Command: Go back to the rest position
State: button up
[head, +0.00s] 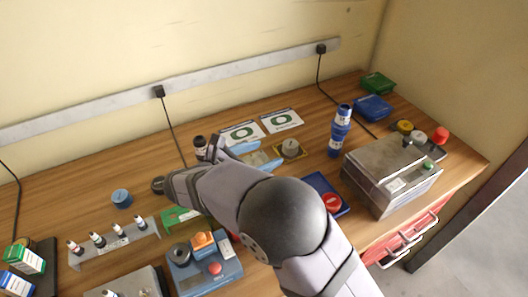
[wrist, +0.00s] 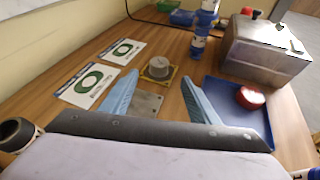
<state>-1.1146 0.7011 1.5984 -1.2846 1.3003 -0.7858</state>
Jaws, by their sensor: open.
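My gripper (wrist: 160,78) is open, with its two light-blue fingers spread apart and nothing held between them in the wrist view. In the head view my gripper (head: 258,156) is over the middle of the wooden bench, largely hidden behind my own arm. A square metal plate (wrist: 147,104) shows between the fingers. A round grey weight-like piece (wrist: 158,68) on a yellow-edged square base sits just beyond the fingertips; it also shows in the head view (head: 291,147).
Two white cards with green rings (head: 281,121) lie behind the gripper. A blue tray (head: 323,189) with a red round piece (head: 332,203) and a metal box (head: 393,172) stand to the right. A blue bottle (head: 340,131) stands upright behind them. A vial rack (head: 113,243) is at left.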

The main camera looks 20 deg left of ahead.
jog(key=s+d+r+m+g+h, duration=0.1)
jog(key=s+d+r+m+g, duration=0.15)
jog(key=d+m+g, duration=0.75)
jog(key=s+d+r+m+t+h, duration=0.1)
jog(key=s+d+r+m, duration=0.2)
jog(key=d, duration=1.4)
jog(key=s+d+f+m+g+y+p, duration=0.1)
jog(key=s+d+f+m+y+p, duration=0.1)
jog(key=s+m, duration=0.5)
jog(key=s+d+f+m+g+y+p, duration=0.2)
jog(key=s+d+f+m+y+p, duration=0.1)
jog(key=m, duration=0.6)
jog(key=s+f+y+p, duration=0.1)
jog(key=s+f+y, duration=0.1)
jog(key=s+f, duration=0.1)
jog(key=shift+s+f+m+y, duration=0.35)
jog(key=shift+s+m+y, duration=0.05)
jog(key=shift+s, duration=0.15)
